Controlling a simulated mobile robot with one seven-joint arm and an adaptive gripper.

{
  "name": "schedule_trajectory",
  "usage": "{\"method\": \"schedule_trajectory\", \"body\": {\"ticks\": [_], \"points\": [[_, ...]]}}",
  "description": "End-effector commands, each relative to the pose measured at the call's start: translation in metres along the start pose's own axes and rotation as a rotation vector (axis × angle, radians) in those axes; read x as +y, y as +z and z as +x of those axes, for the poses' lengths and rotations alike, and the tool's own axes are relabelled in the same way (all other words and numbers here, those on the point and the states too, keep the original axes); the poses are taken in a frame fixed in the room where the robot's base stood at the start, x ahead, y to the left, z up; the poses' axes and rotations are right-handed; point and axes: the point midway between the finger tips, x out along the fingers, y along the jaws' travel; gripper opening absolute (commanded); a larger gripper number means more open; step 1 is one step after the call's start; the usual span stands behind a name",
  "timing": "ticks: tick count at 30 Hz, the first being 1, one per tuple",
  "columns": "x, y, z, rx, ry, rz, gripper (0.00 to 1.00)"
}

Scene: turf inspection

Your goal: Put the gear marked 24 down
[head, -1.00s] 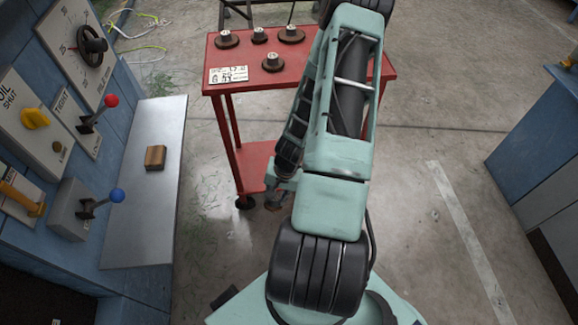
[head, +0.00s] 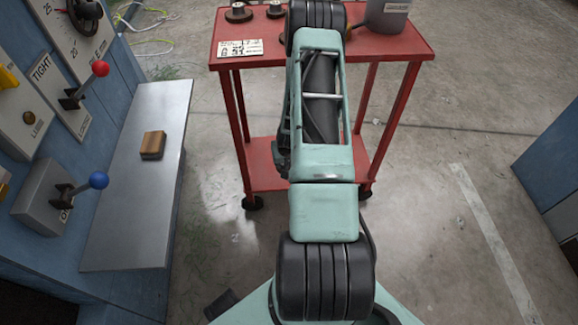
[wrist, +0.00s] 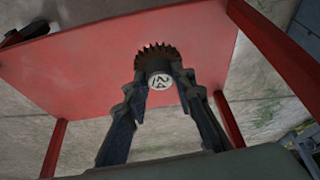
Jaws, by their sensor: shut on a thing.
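In the wrist view my gripper (wrist: 163,80) is shut on the gear marked 24 (wrist: 158,62). The gear has dark brown teeth, a dark hub and a white disc with the number turned round. It shows against a red surface of the cart (wrist: 90,65); I cannot tell which level this is, or whether the gear touches it. In the head view the red cart (head: 405,45) stands ahead, and my arm hides the gripper and the held gear.
Dark gears (head: 238,14) stand on the cart's top at the back left, near a printed card (head: 240,48). A grey container (head: 388,16) stands at its back right. A steel shelf (head: 135,205) with a wooden block (head: 153,145) and a lever panel are left. Floor on the right is clear.

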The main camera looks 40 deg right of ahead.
Motion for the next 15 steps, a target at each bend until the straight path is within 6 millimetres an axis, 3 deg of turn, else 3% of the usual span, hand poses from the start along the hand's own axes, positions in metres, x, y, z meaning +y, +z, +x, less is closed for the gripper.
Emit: {"method": "schedule_trajectory", "body": {"ticks": [7, 15], "points": [[0.013, -0.021, 0.059, 0.0, 0.0, 0.002, 0.0], [0.017, -0.03, 0.08, -0.001, 0.0, 0.001, 0.0]]}}
